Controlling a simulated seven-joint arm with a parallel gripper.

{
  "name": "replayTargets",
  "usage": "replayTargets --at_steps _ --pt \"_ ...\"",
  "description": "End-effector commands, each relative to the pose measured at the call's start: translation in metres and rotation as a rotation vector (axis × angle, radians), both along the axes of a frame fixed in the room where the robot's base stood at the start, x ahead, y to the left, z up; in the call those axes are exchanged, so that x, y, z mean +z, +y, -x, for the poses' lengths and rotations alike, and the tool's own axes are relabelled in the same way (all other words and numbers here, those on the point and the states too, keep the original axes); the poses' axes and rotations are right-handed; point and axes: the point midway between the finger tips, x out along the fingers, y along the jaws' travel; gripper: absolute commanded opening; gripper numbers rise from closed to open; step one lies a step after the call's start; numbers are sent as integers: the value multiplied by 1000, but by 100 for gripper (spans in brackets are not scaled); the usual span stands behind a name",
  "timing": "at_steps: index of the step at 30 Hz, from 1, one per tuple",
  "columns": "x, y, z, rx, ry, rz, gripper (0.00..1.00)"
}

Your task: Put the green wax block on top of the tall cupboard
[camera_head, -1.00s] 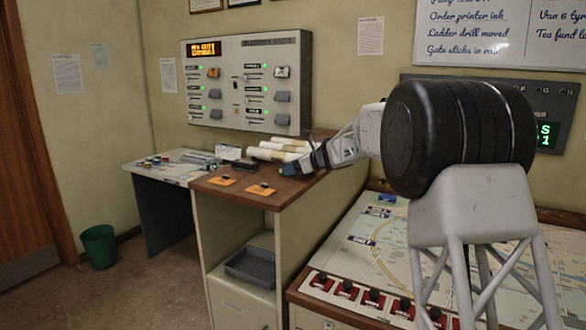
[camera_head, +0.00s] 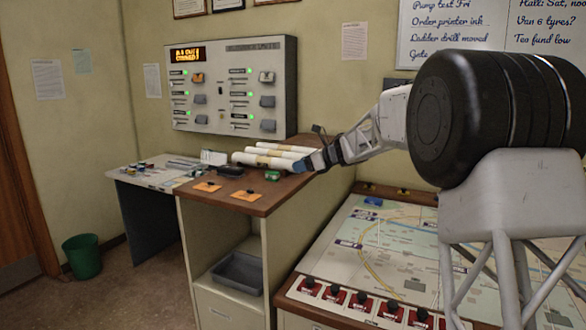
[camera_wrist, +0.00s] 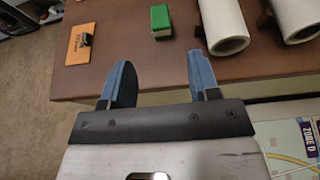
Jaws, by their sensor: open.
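The green wax block (camera_head: 272,175) lies on the brown wooden top of the tall cupboard (camera_head: 285,190), in front of the paper rolls. In the wrist view the block (camera_wrist: 160,21) is green with a paler patch and appears to rest flat on the wood. My gripper (camera_head: 308,162) is at the right side of the cupboard top, to the right of the block. In the wrist view my gripper (camera_wrist: 162,82) is open, with nothing between its two blue fingers, and the block is ahead of them, apart.
White paper rolls (camera_wrist: 221,22) lie beside the block. Orange cards (camera_head: 207,187) and a dark object (camera_head: 231,170) lie to the left. A grey tray (camera_head: 238,271) is on the cupboard's shelf. The map desk (camera_head: 400,250) is at the right, a green bin (camera_head: 82,256) at the left.

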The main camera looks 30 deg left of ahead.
Motion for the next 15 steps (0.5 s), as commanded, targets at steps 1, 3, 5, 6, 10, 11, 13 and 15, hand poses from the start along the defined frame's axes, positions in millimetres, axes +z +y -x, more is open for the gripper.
replayTargets --at_steps 1,3,5,6,10,11,13,15 --pt "3 -6 0 -1 0 0 56" --pt "4 -10 0 -1 0 0 56" --pt "5 -13 0 -1 0 1 56" --pt "6 -15 0 -1 0 1 56" --pt "7 -17 0 0 0 1 56" --pt "7 -17 0 0 0 1 56" --pt "7 -17 0 0 0 1 56" --pt "7 -17 0 0 0 1 56"
